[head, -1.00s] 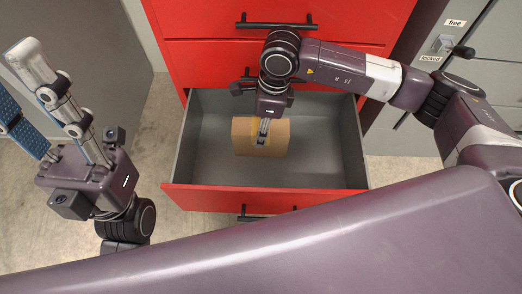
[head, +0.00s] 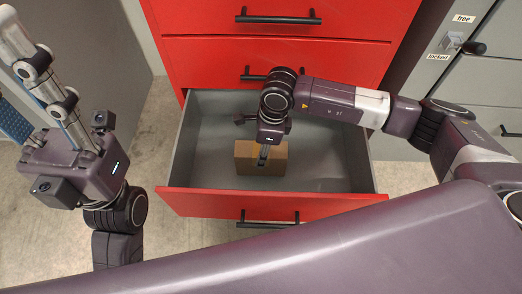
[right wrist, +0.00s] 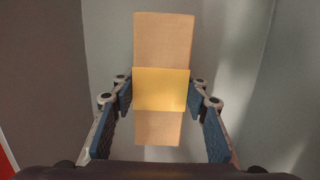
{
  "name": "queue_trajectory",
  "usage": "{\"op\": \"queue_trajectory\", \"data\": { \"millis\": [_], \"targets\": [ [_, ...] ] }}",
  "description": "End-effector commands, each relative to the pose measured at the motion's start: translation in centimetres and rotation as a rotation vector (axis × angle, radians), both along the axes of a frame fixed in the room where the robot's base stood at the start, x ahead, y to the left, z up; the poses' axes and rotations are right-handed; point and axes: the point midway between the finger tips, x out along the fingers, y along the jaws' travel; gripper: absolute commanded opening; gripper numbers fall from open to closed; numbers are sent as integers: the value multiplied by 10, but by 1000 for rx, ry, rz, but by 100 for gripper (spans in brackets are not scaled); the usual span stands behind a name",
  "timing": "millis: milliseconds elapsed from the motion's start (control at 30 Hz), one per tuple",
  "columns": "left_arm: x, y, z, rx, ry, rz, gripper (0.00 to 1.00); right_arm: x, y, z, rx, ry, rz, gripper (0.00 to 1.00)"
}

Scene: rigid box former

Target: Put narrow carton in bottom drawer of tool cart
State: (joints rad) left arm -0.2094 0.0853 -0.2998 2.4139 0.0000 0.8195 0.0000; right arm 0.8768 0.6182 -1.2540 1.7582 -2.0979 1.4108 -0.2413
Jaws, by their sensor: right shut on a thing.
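The narrow carton (head: 244,157) is a small brown box with a yellow band. It is inside the open drawer (head: 200,203) of the red tool cart (head: 190,60), the lowest drawer that shows. My right gripper (head: 263,154) points down into the drawer and is shut on the carton. In the right wrist view the gripper's blue pads (right wrist: 160,92) press on both sides of the carton (right wrist: 163,40) at the yellow band. I cannot tell whether the carton touches the drawer floor. My left gripper (head: 17,92) is at the left, open and empty, its fingertips partly cut off.
Grey drawer walls (right wrist: 245,60) surround the carton, with bare room on both sides of it. Two shut red drawers with black handles (head: 278,17) are above. A grey cabinet (head: 495,75) with a "free/locked" latch stands at the right, and a grey panel (head: 90,50) at the left.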

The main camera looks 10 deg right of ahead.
Motion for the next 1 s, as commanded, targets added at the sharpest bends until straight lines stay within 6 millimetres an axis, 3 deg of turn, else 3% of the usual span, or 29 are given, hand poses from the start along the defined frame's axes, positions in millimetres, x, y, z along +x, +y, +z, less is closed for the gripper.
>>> {"op": "queue_trajectory", "data": {
  "millis": [100, 133, 267, 667, 1000],
  "targets": [
    [0, 0, -1, 1, -6, 1, 40, 0, 0, -3, 1, -1, 0, 4],
    [0, 0, 1, 2, -8, 0, 40, 0, 0, -3, 0, 0, 0, 44],
    [0, -1, 0, 2, -5, 0, 40, 0, 0, -2, 0, 0, 0, 58],
    [-1, 0, 6, -1, -9, 0, 40, 0, -1, 6, 0, -1, 0, 59],
    [-4, 3, -4, -6, 80, -5, 40, -2, -11, 76, -1, -2, 0, 59]
  ]
}}
